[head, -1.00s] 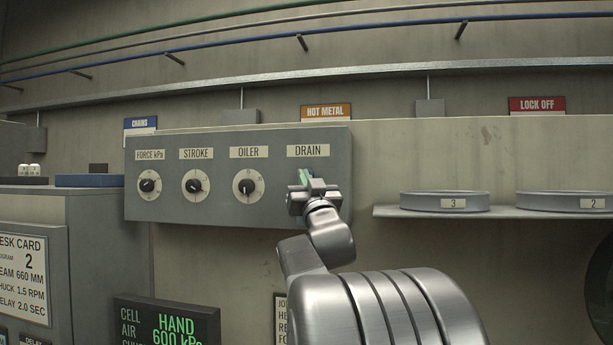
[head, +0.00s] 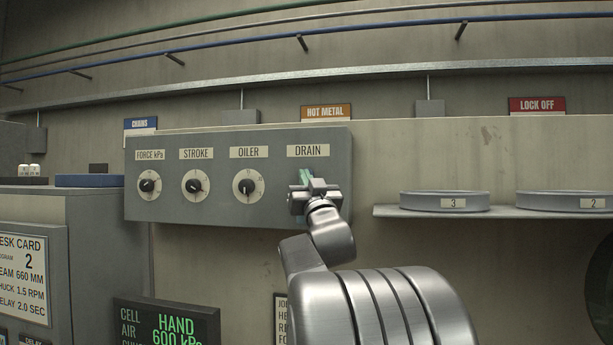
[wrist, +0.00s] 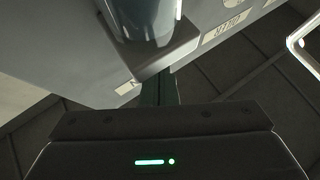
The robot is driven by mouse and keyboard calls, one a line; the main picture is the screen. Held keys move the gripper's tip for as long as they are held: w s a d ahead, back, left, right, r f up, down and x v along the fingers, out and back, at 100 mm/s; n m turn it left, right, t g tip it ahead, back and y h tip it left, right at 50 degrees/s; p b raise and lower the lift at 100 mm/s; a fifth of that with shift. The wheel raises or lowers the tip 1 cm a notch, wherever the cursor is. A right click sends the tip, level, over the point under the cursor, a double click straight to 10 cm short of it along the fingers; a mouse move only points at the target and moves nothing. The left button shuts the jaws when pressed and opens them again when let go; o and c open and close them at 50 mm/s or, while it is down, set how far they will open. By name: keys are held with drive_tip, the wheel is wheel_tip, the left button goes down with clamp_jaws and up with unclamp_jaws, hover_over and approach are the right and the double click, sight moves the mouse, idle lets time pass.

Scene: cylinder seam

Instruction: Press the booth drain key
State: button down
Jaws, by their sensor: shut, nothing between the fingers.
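The DRAIN label (head: 308,151) is at the right end of the grey control panel (head: 215,213) in the head view. My gripper (head: 305,178) is just below that label, in front of the panel, and is shut and empty. It covers the place under the label, so the drain key cannot be made out there. A narrow greenish strip shows at its front. In the wrist view, the dark fingers (wrist: 158,92) reach up to a grey square plate with a shiny rounded piece (wrist: 150,25). I cannot tell whether this is the key, or whether anything is touching or pressed.
Dials for force (head: 150,185), stroke (head: 195,187) and oiler (head: 247,187) sit left of my gripper. A shelf (head: 385,212) with rings (head: 445,201) is to the right. A display reading HAND (head: 165,322) is below left.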

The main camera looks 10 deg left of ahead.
drive_tip(key=shift+w, duration=0.45)
idle(0.5)
drive_tip(key=shift+s, duration=0.1)
drive_tip(key=shift+s+f+b, duration=0.15)
drive_tip(key=shift+s+b, duration=0.45)
drive_tip(key=shift+s, duration=0.25)
drive_tip(key=s+b, duration=0.3)
drive_tip(key=s, duration=0.2)
drive_tip(key=shift+a, duration=0.1)
drive_tip(key=shift+w, duration=0.15)
